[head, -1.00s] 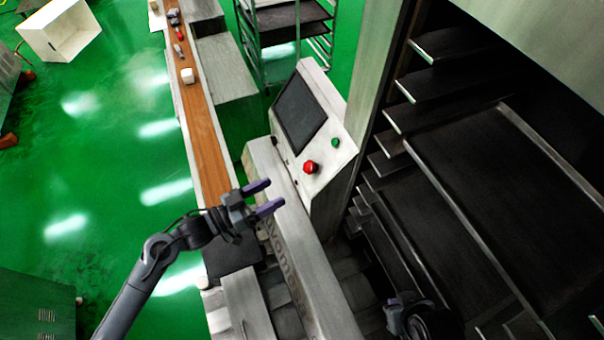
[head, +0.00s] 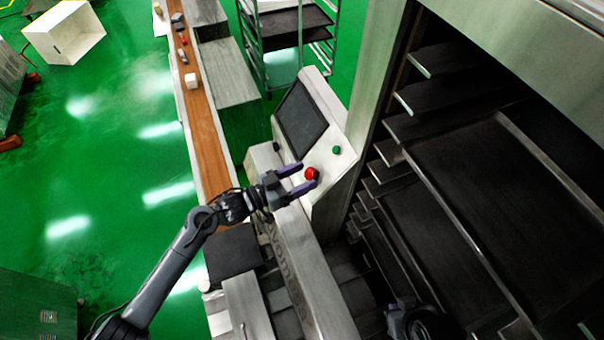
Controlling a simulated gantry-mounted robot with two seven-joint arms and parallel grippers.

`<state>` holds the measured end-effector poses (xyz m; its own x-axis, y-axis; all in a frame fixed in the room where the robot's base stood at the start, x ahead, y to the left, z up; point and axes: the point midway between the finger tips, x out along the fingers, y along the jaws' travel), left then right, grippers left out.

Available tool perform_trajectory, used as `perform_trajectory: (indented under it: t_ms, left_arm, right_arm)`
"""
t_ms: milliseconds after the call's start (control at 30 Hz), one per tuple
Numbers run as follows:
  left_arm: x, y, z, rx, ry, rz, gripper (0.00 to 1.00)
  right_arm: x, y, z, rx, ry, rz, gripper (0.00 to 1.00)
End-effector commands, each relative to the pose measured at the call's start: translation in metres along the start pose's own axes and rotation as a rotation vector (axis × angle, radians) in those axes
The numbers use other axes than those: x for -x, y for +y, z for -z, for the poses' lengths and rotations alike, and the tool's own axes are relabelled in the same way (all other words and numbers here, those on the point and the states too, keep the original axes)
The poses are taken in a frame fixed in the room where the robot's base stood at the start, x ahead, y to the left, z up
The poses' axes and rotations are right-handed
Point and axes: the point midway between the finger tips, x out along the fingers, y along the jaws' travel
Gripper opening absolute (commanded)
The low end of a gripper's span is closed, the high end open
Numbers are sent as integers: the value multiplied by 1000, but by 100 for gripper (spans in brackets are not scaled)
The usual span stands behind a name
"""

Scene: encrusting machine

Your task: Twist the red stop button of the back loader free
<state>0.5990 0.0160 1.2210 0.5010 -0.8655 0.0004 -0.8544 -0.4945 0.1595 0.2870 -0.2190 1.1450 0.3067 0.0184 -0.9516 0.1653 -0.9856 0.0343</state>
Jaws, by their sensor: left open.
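The red stop button (head: 311,173) sits on the light sloping control panel (head: 322,166) of the loader, below its dark screen. My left gripper (head: 302,178) is open, with purple fingertips pointing right at the panel. One finger lies above and left of the button, the other below it and close to its lower edge. I cannot tell whether either finger touches it. My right gripper (head: 398,318) shows only in part at the bottom edge, low and away from the panel; its jaws cannot be made out.
A green button (head: 336,150) sits right of the red one, near the dark screen (head: 301,119). A tall rack of dark trays (head: 500,190) stands at the right. A brown conveyor belt (head: 207,140) with small items runs along the left.

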Motion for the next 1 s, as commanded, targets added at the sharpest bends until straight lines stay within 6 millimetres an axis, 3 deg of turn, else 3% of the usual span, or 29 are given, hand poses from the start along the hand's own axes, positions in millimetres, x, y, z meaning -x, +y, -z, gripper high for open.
perform_trajectory:
  t_ms: [400, 767, 1000]
  left_arm:
    - [-6, 0, 0, 0, 0, 0, 67]
    - [-6, 0, 0, 0, 0, 0, 12]
    - [-6, -1, -2, -17, 0, -11, 11]
  right_arm:
    - [1, 0, 0, 0, 0, 0, 0]
    - [1, 0, 0, 0, 0, 0, 0]
    - [-5, 0, -2, 0, 0, 0, 0]
